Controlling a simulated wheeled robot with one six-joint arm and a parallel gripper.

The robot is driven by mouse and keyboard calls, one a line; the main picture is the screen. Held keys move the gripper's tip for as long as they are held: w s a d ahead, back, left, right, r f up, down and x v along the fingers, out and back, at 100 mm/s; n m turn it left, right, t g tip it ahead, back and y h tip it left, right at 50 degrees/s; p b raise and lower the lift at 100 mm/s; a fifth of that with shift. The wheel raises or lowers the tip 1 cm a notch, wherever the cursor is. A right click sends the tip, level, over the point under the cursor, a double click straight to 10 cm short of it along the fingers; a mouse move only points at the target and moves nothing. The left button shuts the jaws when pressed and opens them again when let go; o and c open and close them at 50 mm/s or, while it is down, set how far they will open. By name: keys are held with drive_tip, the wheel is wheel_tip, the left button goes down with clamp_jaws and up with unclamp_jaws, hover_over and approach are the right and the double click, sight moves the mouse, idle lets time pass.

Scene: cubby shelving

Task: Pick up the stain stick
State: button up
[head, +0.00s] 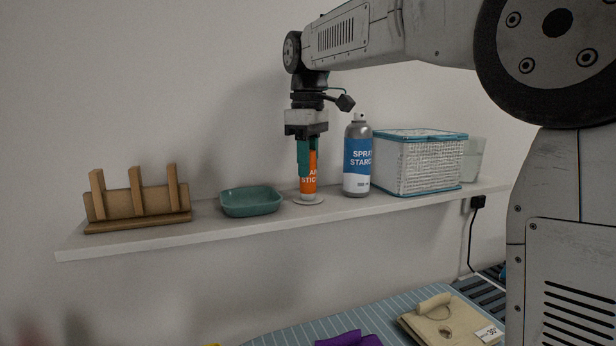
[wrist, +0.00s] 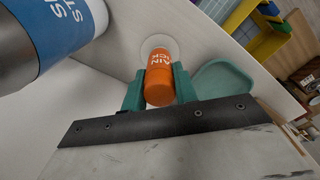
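The stain stick (head: 309,182) is an orange tube with white lettering, standing upright on a small pale round base (head: 307,200) on the shelf. My gripper (head: 306,172) points straight down over it, with its green fingers beside the upper part of the tube. In the wrist view, the stain stick (wrist: 159,78) sits between the two green fingertips (wrist: 158,88), one on each side. The fingers look close to the tube, but I cannot tell whether they touch it. The tube's upper part is partly hidden by a finger in the head view.
A spray starch can (head: 357,158) stands just right of my gripper, with a white woven basket (head: 418,163) beyond it. A teal dish (head: 250,201) is to the left, then a wooden rack (head: 137,200). The shelf (head: 200,228) is narrow, against a wall. Folded cloth (head: 450,318) lies below.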

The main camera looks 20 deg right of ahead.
drive_tip(key=c, duration=0.3)
drive_tip(key=shift+r, duration=0.1)
drive_tip(key=shift+r, duration=0.55)
wheel_tip(320, 180, up, 2)
drive_tip(key=shift+r, duration=0.1)
drive_tip(key=s+d, duration=0.3)
drive_tip(key=s+d+r, duration=0.1)
drive_tip(key=s+d, duration=0.7)
drive_tip(key=shift+s+d+r, duration=0.15)
drive_tip(key=shift+r, duration=0.1)
